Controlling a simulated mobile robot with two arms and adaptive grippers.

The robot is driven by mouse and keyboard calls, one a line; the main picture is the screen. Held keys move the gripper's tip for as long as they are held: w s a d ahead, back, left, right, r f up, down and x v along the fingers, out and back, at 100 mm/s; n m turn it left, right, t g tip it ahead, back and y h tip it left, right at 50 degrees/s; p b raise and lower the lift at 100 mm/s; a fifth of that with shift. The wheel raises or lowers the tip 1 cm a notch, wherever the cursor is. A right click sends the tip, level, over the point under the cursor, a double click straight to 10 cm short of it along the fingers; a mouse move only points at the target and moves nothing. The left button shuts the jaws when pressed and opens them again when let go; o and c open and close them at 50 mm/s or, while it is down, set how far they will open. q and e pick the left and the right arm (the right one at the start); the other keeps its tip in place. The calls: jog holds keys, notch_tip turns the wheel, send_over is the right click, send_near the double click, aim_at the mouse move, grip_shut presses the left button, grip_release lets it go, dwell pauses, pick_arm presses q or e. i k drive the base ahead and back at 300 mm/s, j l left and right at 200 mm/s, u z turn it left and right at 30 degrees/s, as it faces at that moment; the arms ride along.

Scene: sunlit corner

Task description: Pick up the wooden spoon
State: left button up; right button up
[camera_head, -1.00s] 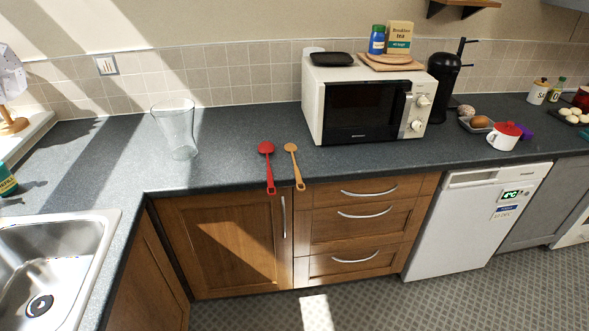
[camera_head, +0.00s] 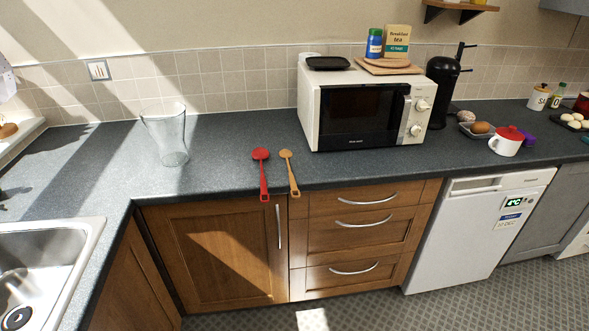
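The wooden spoon (camera_head: 290,172) lies on the dark countertop (camera_head: 225,150). Its round head points to the wall and its handle reaches the counter's front edge. A red spoon (camera_head: 262,174) lies just to its left, close beside it and apart from it, with its handle also at the front edge. Neither of my grippers shows in the head view.
A white microwave (camera_head: 361,112) stands to the right, behind the spoons. A clear glass vase (camera_head: 171,137) stands to the left, and a sink (camera_head: 42,262) is at the lower left. Cabinets with drawers (camera_head: 362,223) are below the spoons. Counter around the spoons is clear.

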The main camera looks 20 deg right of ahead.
aim_at(285, 153)
jog(key=i+l+z, duration=0.1)
jog(key=i, duration=0.3)
jog(key=i+l+z, duration=0.1)
jog(key=i+l, duration=0.15)
jog(key=i+j+z, duration=0.15)
jog(key=i+j, duration=0.25)
jog(key=j, duration=0.1)
